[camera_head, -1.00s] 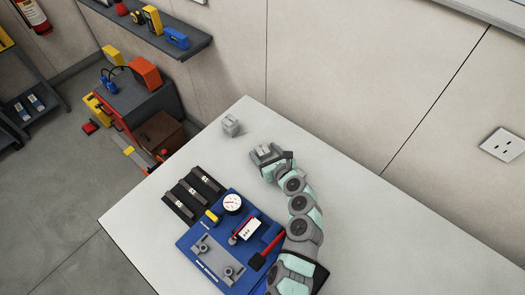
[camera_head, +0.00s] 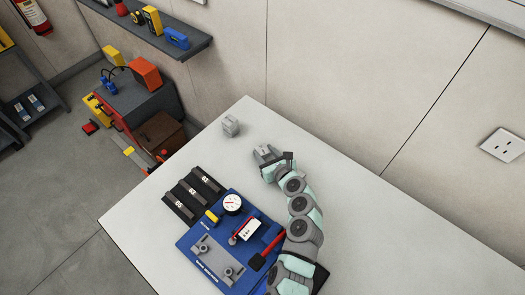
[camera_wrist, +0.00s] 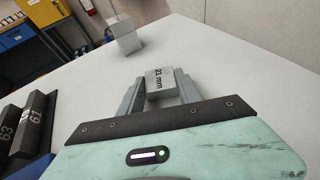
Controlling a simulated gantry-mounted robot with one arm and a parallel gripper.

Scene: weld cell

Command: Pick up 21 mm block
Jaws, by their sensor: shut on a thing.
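The 21 mm block (camera_wrist: 161,82) is a small grey block with "21 mm" printed on its top face. In the wrist view it sits between the two grey fingers of my gripper (camera_wrist: 160,88), which is shut on it. In the head view my gripper (camera_head: 265,153) is over the far part of the white table, and the block (camera_head: 264,150) shows small between its fingers. I cannot tell whether the block touches the table.
Another grey block (camera_head: 230,126) stands near the table's far left corner; it also shows in the wrist view (camera_wrist: 125,36). Dark numbered blocks (camera_head: 193,190) and a blue fixture plate (camera_head: 190,243) with a dial gauge (camera_head: 232,203) lie nearer. The white table (camera_head: 390,235) is clear at right.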

